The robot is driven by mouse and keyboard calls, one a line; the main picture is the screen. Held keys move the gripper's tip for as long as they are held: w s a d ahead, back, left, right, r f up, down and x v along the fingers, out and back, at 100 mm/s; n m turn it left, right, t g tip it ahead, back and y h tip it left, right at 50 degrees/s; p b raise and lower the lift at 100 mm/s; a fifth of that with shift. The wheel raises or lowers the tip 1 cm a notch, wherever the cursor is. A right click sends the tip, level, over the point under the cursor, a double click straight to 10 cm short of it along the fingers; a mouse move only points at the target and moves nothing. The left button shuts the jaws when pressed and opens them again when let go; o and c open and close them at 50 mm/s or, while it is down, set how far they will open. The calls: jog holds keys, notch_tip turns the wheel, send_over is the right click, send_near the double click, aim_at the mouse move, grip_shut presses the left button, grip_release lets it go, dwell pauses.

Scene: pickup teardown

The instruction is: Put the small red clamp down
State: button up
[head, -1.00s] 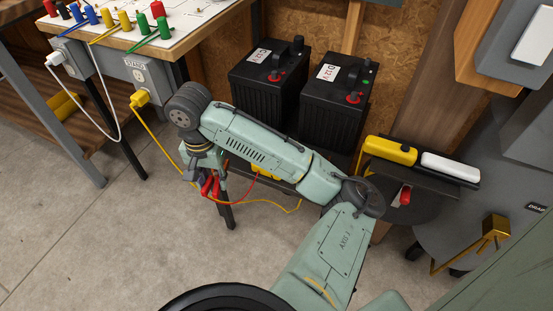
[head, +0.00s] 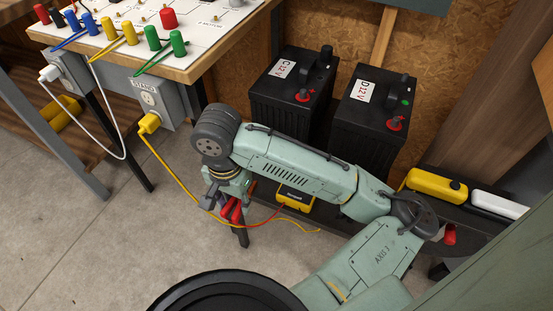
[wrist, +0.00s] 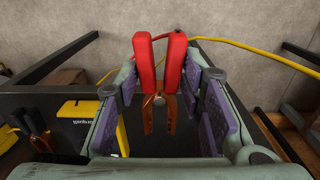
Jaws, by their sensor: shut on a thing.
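The small red clamp (wrist: 173,65) has two red handles and copper-coloured jaws. In the wrist view it sits upright between the purple pads of my gripper (wrist: 162,90), which is shut on it. The copper jaws point toward the bottom of that view. In the head view the clamp's red handles (head: 233,211) show below the wrist end of my arm, and my gripper (head: 228,190) is partly hidden there. A red cable runs from the clamp toward a yellow charger (head: 296,197). The charger also shows in the wrist view (wrist: 122,136).
Two black batteries (head: 292,92) (head: 372,122) with red terminals stand at the back. A black clamp (wrist: 36,132) lies at left in the wrist view. A workbench (head: 190,68) with coloured plugs is at upper left. A yellow cable (head: 172,176) hangs near my gripper. Concrete floor is open at lower left.

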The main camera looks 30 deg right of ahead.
send_over(255, 173)
jog(key=shift+s+a+f+p, duration=0.15)
jog(key=shift+s+f+p, duration=0.15)
jog(key=shift+f+p, duration=0.25)
jog(key=f, duration=0.3)
jog(key=shift+w+d, duration=0.25)
jog(key=shift+f, duration=0.35)
jog(key=shift+f, duration=0.1)
jog(key=shift+f, duration=0.15)
jog(key=o, duration=1.2)
jog(key=shift+c, duration=0.2)
notch_tip(255, 173, up, 13)
jog(key=shift+f, duration=0.2)
